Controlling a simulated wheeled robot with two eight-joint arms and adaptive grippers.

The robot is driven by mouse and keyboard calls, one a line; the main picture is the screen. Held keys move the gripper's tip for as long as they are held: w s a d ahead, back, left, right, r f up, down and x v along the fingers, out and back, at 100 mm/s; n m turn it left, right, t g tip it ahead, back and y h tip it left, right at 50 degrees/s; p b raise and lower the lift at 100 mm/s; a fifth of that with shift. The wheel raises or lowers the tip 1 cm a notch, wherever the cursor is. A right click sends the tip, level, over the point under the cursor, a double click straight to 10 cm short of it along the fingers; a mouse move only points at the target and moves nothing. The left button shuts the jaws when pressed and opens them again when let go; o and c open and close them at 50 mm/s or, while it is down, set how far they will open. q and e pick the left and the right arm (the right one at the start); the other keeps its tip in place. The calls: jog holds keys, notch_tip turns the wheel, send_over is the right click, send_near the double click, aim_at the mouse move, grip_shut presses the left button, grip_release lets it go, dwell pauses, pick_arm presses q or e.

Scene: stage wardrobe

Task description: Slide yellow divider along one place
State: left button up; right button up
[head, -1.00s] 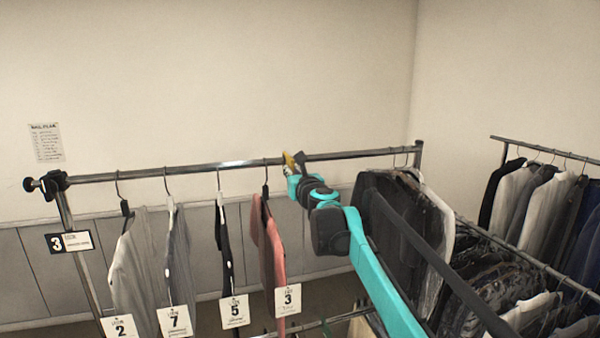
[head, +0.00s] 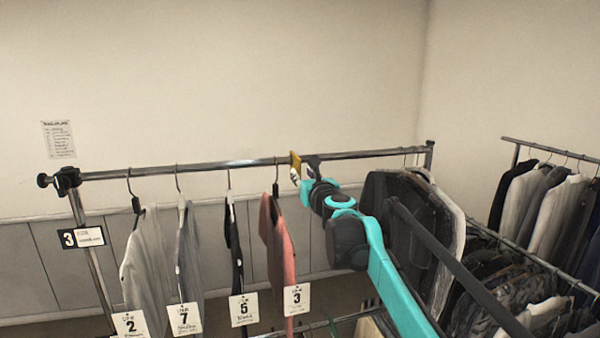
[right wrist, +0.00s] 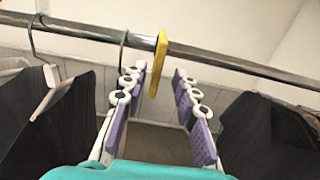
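The yellow divider (head: 295,165) hangs on the chrome rail (head: 220,165), just right of the hanger with the pink garment tagged 3 (head: 278,240). In the right wrist view the divider (right wrist: 158,62) is a narrow plate seen nearly edge-on. My right gripper (head: 308,170) is just right of the divider in the head view. In the wrist view its two purple-padded fingers (right wrist: 159,78) are spread, with the divider's lower end in line with the gap and clear space to both pads. My left gripper is not in view.
Garments tagged 2 (head: 145,270), 7 (head: 188,260) and 5 (head: 233,245) hang left of the divider. Dark garments (head: 395,215) hang at the rail's right end. Rail between them and the divider looks bare. Another full rack (head: 545,205) stands at right.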

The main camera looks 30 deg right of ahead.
jog(key=v, duration=0.8)
jog(key=s+a+f+n+g+y+b, duration=0.1)
jog(key=s+a+f+n+y+b, duration=0.15)
jog(key=a+f+n+b, duration=0.65)
jog(key=s+a+f+n+g+y+b, duration=0.25)
jog(key=a+f+n, duration=0.2)
jog(key=f, duration=0.85)
jog(key=s+a+f+n+g+y+b, duration=0.1)
jog(key=s+a+f+n+y+b, duration=0.15)
jog(key=a+f+n+b, duration=0.7)
jog(key=s+f+n+g+h+b, duration=0.1)
jog(key=s+f+n+b, duration=0.3)
jog(key=f, duration=0.9)
jog(key=s+f+n+g+h+b, duration=0.1)
jog(key=s+f+n+g+b, duration=0.2)
jog(key=f, duration=1.1)
jog(key=s+d+f+n+g+h+b, duration=0.1)
jog(key=s+f+n+g+b, duration=0.1)
jog(key=s+f+n+b, duration=0.5)
jog(key=s+f+n, duration=0.1)
jog(key=s+f, duration=0.3)
jog(key=f, duration=0.2)
jog(key=shift+f+n, duration=0.3)
jog(key=shift+f, duration=0.1)
jog(key=shift+s+h, duration=0.1)
jog(key=shift+h, duration=0.15)
